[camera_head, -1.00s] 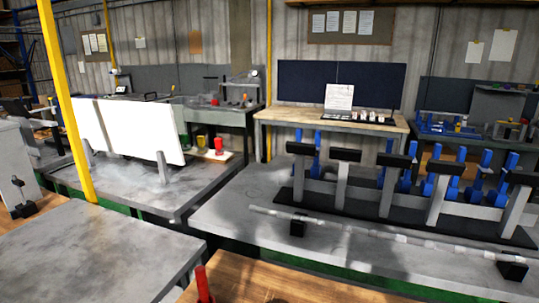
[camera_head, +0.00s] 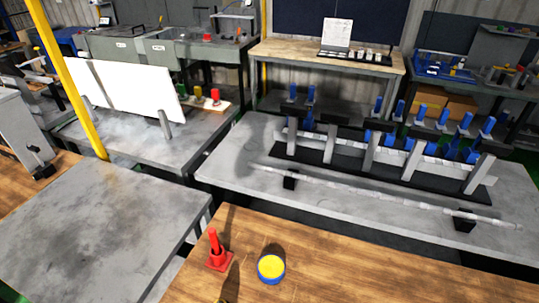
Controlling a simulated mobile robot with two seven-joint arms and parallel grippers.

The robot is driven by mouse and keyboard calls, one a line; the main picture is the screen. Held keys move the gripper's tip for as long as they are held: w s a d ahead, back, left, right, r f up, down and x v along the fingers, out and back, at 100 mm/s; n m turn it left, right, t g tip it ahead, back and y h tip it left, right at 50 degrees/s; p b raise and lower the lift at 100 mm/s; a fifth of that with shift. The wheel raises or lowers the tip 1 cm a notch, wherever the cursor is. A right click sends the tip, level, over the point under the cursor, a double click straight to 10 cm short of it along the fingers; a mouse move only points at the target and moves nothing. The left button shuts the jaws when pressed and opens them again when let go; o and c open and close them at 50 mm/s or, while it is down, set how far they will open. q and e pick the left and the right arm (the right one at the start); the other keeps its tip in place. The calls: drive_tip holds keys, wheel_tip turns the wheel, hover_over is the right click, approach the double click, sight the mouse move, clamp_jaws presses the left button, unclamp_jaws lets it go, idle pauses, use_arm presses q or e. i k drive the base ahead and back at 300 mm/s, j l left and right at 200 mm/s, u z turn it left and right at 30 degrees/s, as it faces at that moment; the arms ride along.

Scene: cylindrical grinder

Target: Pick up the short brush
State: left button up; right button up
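I cannot make out a clear short brush in this view. A red upright piece with a square base (camera_head: 217,252) stands on the wooden table in front; I cannot tell whether it is a brush or a holder. A small yellowish thing at the bottom edge of the view is mostly cut off, and I cannot tell what it is. Neither of my grippers is in view.
A round blue tin with a yellow top (camera_head: 271,268) stands on the wooden table (camera_head: 350,265), whose right part looks clear. A grey bench (camera_head: 105,235) lies to the left. Behind, a long shaft (camera_head: 370,190) rests on black supports on a grey machine bed.

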sight(211, 231)
drive_tip(key=i+j+u, duration=0.1)
drive_tip(key=j+u, duration=0.25)
drive_tip(key=k+l+u, duration=0.15)
drive_tip(key=l, duration=0.15)
drive_tip(key=i+u, duration=0.15)
drive_tip(key=i+l+u, duration=0.1)
drive_tip(key=l+u, duration=0.25)
drive_tip(key=i+l+u, duration=0.1)
drive_tip(key=l+u, duration=0.55)
drive_tip(key=i+j, duration=0.05)
drive_tip(key=j, duration=0.05)
